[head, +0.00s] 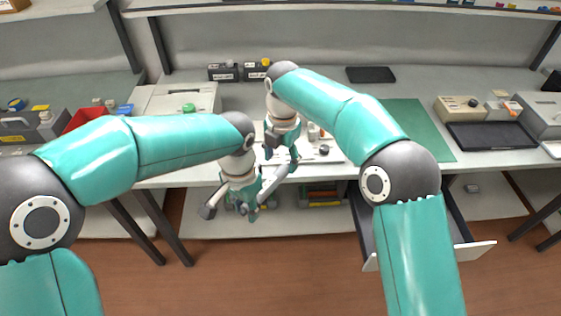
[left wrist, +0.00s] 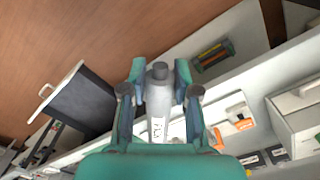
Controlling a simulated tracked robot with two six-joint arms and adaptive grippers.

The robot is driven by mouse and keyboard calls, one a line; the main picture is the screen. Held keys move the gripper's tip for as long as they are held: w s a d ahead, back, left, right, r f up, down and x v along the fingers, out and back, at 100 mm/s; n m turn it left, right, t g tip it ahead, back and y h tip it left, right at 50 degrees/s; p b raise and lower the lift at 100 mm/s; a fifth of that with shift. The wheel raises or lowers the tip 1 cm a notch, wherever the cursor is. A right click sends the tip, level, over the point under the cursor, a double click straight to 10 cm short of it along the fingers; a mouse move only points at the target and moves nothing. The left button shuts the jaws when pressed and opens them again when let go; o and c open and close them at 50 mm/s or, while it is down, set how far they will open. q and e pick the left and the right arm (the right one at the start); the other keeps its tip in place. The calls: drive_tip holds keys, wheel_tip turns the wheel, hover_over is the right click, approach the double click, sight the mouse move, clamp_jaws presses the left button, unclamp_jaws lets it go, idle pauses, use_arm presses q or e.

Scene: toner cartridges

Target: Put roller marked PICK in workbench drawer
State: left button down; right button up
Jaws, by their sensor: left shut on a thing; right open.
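In the left wrist view, a pale grey cylindrical roller (left wrist: 159,98) with a dark end cap and a white label sits between the fingers of my left gripper (left wrist: 159,78). The lettering is too small to read fully. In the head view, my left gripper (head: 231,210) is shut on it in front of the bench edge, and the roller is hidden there. My right gripper (head: 281,158) is open over the bench top, behind the left one. The workbench drawer (head: 479,249) is pulled out at the right, partly hidden by my right arm; it also shows in the left wrist view (left wrist: 62,92).
A white printer (head: 182,99) and dark cartridge boxes (head: 224,73) stand on the bench. A green mat (head: 420,125) lies at the right, beside a black tray (head: 490,135). A lower shelf (head: 200,222) runs under the bench.

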drive_tip(key=shift+f, duration=0.9)
use_arm(q)
drive_tip(key=shift+d, duration=0.1)
use_arm(e)
drive_tip(key=shift+a, duration=0.1)
clamp_jaws()
use_arm(q)
drive_tip(key=c, duration=0.8)
unclamp_jaws()
drive_tip(key=shift+o, duration=0.2)
drive_tip(key=shift+r, duration=0.1)
